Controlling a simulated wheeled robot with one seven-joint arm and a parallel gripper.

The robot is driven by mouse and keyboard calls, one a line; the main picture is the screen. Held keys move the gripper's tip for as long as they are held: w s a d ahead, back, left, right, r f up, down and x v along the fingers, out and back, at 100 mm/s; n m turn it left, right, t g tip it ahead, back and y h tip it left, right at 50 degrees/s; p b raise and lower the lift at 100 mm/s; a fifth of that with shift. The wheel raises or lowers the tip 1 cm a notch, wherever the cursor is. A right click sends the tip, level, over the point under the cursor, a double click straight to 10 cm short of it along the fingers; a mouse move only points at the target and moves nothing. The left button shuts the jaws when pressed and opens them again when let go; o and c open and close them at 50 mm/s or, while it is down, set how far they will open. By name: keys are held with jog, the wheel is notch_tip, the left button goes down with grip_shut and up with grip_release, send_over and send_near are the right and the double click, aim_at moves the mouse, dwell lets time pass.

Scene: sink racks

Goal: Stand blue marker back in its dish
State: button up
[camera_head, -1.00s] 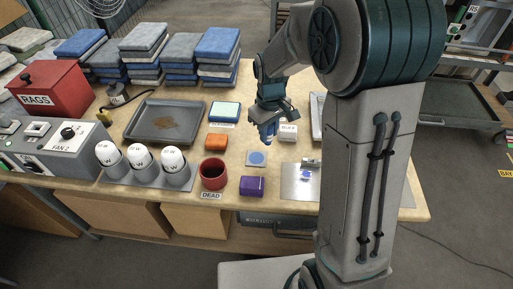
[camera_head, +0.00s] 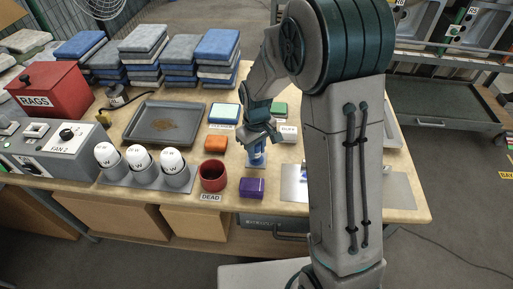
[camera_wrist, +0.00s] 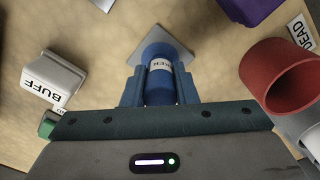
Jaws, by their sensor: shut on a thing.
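The blue marker (camera_wrist: 160,82) is between my gripper's fingers in the wrist view, with a white lettered band around it. My gripper (camera_head: 257,146) is shut on it and points down at the bench. The dish, a pale square plate (camera_wrist: 176,52), lies at the marker's far end in the wrist view. The marker (camera_head: 257,156) looks about upright over the dish in the head view and hides most of it. I cannot tell whether the marker's end touches the dish.
A red cup (camera_head: 213,176) by a DEAD label and a purple block (camera_head: 252,188) stand close by. A white BUFF block (camera_wrist: 54,78) is at the wrist view's left. A grey tray (camera_head: 166,123) lies farther left.

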jog(key=o, duration=1)
jog(key=shift+r, duration=0.1)
notch_tip(320, 180, up, 12)
jog(key=p, duration=0.2)
jog(key=s+d+r+m+t, duration=0.1)
jog(key=s+d+r+m, duration=0.1)
jog(key=s, duration=0.7)
jog(key=s+d+r+m+t, duration=0.1)
jog(key=s+d+r+m, duration=0.1)
jog(key=s+d+m, duration=0.2)
jog(key=s+d, duration=0.3)
jog(key=s, duration=0.2)
jog(key=shift+s+d+r+m, duration=0.15)
jog(key=shift+s+r+m, duration=0.15)
jog(key=shift+m, duration=0.1)
notch_tip(320, 180, up, 7)
jog(key=p, duration=0.6)
jog(key=shift+d+t, duration=0.15)
jog(key=shift+t, duration=0.25)
